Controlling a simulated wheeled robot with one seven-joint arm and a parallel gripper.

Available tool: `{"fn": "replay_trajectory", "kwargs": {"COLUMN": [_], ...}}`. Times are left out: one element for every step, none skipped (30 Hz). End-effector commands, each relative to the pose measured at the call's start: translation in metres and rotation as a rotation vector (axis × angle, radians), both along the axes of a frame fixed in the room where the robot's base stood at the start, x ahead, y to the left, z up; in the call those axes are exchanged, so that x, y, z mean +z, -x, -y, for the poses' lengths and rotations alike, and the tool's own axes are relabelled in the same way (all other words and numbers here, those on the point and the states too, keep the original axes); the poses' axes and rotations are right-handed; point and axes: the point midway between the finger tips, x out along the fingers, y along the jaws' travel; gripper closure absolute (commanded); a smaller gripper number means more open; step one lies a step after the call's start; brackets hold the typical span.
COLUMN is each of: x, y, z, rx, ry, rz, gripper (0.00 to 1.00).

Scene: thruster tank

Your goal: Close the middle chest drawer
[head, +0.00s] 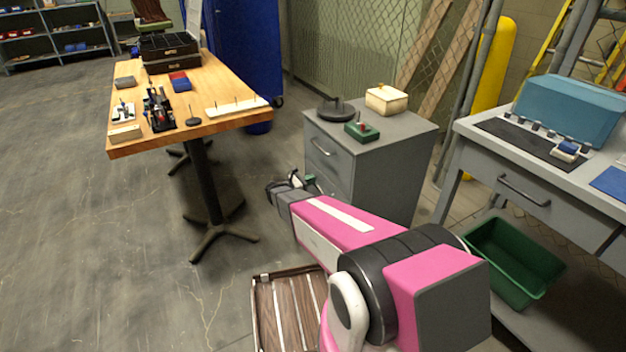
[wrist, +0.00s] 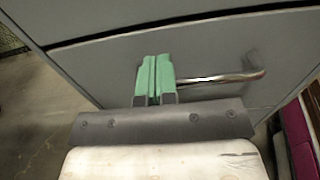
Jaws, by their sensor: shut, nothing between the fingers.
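The grey chest (head: 385,160) stands at the middle right of the head view. Its top drawer (head: 328,155) has a bar handle and looks flush. The lower part of the chest front is partly hidden by my arm. In the wrist view a grey drawer front (wrist: 205,65) with a metal bar handle (wrist: 225,77) fills the picture. My gripper (wrist: 155,62) has green fingers pressed together and empty. They are at the drawer front beside the handle's left end; whether they touch it I cannot tell. My gripper also shows in the head view (head: 309,181), low before the chest.
A black round object (head: 337,110), a green block (head: 361,131) and a cream box (head: 386,99) stand on the chest. A wooden table (head: 215,85) is at left, a workbench (head: 530,165) at right with a green bin (head: 512,260) below. Floor between table and chest is clear.

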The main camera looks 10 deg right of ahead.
Motion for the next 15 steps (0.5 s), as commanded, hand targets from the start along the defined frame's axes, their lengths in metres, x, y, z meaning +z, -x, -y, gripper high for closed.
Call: {"fn": "replay_trajectory", "kwargs": {"x": [0.000, 0.000, 0.000, 0.000, 0.000, 0.000, 0.000, 0.000, 0.000, 0.000, 0.000, 0.000, 0.000, 0.000, 0.000], "y": [0.004, 0.006, 0.008, 0.010, 0.011, 0.014, 0.015, 0.017, 0.019, 0.020, 0.022, 0.024, 0.025, 0.026, 0.027], "z": [-0.008, -0.016, -0.024, -0.030, -0.037, -0.045, -0.050, -0.056, -0.063, -0.068, -0.073, -0.079, -0.083, -0.086, -0.090], "rx": [0.003, 0.003, 0.003, 0.003, 0.004, 0.003, 0.003, 0.004, 0.004, 0.003, 0.002, 0.003, 0.004, 0.003, 0.002], "ry": [0.000, -0.001, -0.001, -0.001, -0.001, -0.001, 0.000, -0.001, -0.002, -0.002, -0.001, -0.002, -0.002, -0.001, -0.001], "rz": [0.000, 0.000, 0.000, 0.000, 0.000, 0.000, 0.000, 0.000, -0.001, -0.001, 0.000, -0.001, -0.001, 0.000, 0.000], "gripper": [1.00, 1.00, 1.00, 1.00, 1.00, 1.00, 1.00, 1.00, 1.00, 1.00, 1.00, 1.00, 1.00, 1.00, 1.00]}}
